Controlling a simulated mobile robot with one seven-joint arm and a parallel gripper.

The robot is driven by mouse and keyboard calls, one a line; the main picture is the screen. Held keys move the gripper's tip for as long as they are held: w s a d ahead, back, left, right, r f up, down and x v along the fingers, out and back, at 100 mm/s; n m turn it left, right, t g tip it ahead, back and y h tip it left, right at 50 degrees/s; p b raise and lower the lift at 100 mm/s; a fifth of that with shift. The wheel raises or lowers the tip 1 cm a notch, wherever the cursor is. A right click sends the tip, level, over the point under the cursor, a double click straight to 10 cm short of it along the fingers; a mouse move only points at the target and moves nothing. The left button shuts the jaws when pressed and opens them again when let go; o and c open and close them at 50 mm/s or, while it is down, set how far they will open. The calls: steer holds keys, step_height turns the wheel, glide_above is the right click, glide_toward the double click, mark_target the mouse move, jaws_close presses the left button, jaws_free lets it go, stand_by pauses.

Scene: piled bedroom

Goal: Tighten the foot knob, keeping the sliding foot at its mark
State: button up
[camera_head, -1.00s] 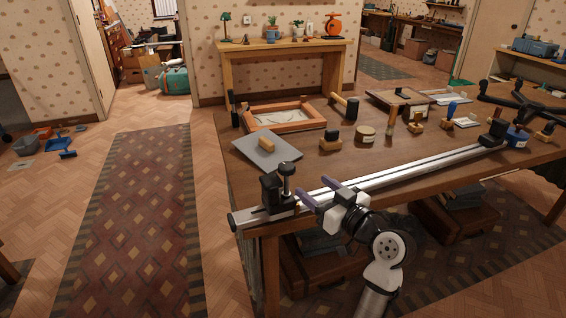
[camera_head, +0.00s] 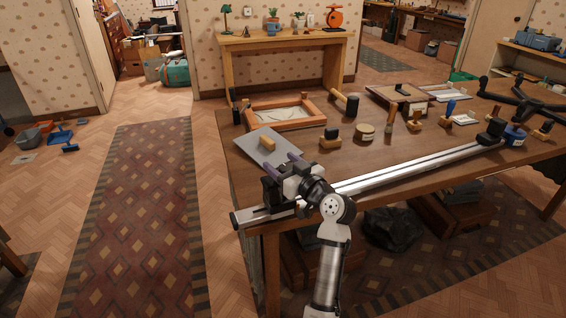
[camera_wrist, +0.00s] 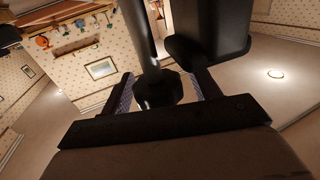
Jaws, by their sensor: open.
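The black sliding foot (camera_head: 270,191) sits at the near left end of a long metal rail (camera_head: 400,172) along the table's front edge. My gripper (camera_head: 280,164) is at the foot, covering much of it in the head view. In the wrist view, the foot's dark block (camera_wrist: 205,35) stands beside a dark post that ends in the foot knob (camera_wrist: 158,89). The knob shows between my two open purple fingers (camera_wrist: 163,92), with a gap at each side. Whether a finger touches it I cannot tell. The mark cannot be made out.
A grey plate with a wooden block (camera_head: 267,143) lies just behind the foot. A wooden frame (camera_head: 287,113), a mallet (camera_head: 346,101) and a round tin (camera_head: 366,131) stand further back. A black end piece (camera_head: 491,131) is at the rail's far end.

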steer(key=c, duration=1)
steer(key=m+t+h+p, duration=0.1)
steer(key=m+t+h, duration=0.1)
steer(key=h, duration=0.1)
steer(key=shift+w+d+r+m+h, duration=0.1)
steer(key=shift+m+h, duration=0.3)
steer(key=shift+d+m+t+h+p, duration=0.25)
steer(key=shift+m+t+h+p, duration=0.25)
steer(key=shift+m+h+p, duration=0.7)
steer(key=shift+n, duration=0.3)
steer(key=o, duration=1)
